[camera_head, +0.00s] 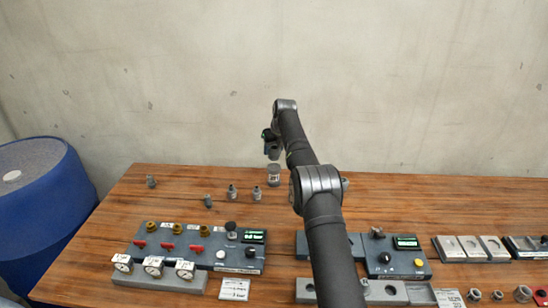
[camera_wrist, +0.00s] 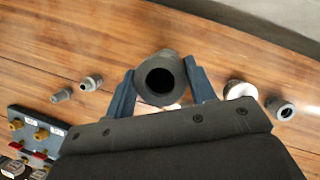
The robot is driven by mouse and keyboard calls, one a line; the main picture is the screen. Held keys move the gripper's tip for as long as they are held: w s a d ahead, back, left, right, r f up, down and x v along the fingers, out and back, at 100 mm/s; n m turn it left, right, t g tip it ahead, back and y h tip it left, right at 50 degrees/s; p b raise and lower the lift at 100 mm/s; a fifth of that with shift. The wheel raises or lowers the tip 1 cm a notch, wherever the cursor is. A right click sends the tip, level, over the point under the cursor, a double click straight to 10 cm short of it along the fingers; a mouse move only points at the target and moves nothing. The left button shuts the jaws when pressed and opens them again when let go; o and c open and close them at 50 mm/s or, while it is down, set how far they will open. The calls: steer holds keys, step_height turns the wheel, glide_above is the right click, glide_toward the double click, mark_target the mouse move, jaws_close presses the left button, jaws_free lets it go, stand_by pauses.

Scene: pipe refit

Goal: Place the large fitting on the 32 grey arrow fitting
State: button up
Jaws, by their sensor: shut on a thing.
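My gripper (camera_head: 270,137) is raised above the back of the wooden table. In the wrist view its two blue-grey fingers (camera_wrist: 161,80) are shut on a large dark grey fitting (camera_wrist: 160,76), whose round open bore faces the camera. The held fitting (camera_head: 273,152) also shows in the head view, above a pale grey cylinder (camera_head: 274,176) with a label. A gap between them cannot be judged. I cannot read a 32 or an arrow on any fitting. In the wrist view a white-topped fitting (camera_wrist: 240,90) and a grey fitting (camera_wrist: 281,108) stand to the right.
Small grey fittings (camera_head: 231,191) stand left of the pale cylinder. A gauge panel (camera_head: 200,246) with red handles is at front left. A second panel (camera_head: 395,255) and grey trays (camera_head: 470,248) lie to the right. My arm hides part of the table's middle. A blue barrel (camera_head: 38,205) stands left.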

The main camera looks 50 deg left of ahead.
mark_target(274, 157)
steer(key=shift+f, duration=2)
steer(key=o, duration=1)
steer(key=shift+f, duration=0.15)
steer(key=v, duration=1.2)
steer(key=x, duration=1.1)
steer(key=shift+a+f, duration=0.2)
steer(key=shift+f, duration=0.1)
steer(key=shift+r, duration=1.4)
